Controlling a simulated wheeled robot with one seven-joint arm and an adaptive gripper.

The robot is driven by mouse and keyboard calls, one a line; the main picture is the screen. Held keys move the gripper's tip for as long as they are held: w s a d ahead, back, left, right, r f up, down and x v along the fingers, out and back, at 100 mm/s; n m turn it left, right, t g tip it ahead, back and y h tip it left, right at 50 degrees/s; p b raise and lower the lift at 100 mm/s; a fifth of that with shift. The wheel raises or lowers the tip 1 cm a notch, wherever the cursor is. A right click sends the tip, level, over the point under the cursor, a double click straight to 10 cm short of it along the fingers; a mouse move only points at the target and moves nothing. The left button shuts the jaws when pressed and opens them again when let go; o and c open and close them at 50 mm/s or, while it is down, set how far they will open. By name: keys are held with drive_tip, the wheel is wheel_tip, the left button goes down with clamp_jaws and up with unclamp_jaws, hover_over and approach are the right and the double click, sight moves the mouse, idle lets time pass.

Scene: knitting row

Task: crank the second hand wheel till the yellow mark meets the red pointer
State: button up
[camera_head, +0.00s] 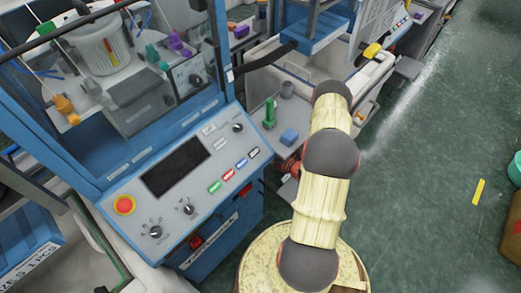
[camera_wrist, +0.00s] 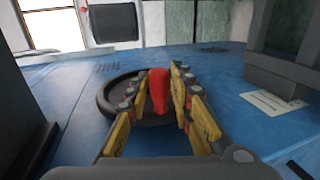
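In the wrist view a dark round hand wheel (camera_wrist: 112,92) lies on a blue surface, with a red upright handle (camera_wrist: 159,88) at its right side. My gripper (camera_wrist: 161,76) has its yellow-sided fingers on either side of the red handle. The fingertips are very close to it; whether both press on it is unclear. The fingers cover part of the wheel. I cannot make out a yellow mark or a red pointer on the wheel. In the head view my arm hides the gripper and the wheel.
Dark blocks stand on the blue surface (camera_wrist: 75,75) at left and right, with a white label (camera_wrist: 273,103) at right. In the head view a control panel (camera_head: 190,178) with a red button (camera_head: 124,205) is left of my arm. Green floor (camera_head: 420,190) is open at right.

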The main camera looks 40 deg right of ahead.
drive_tip(key=shift+o, duration=1)
drive_tip(key=a+v, duration=0.1)
drive_tip(key=v, duration=1.1)
drive_tip(key=shift+d, duration=0.4)
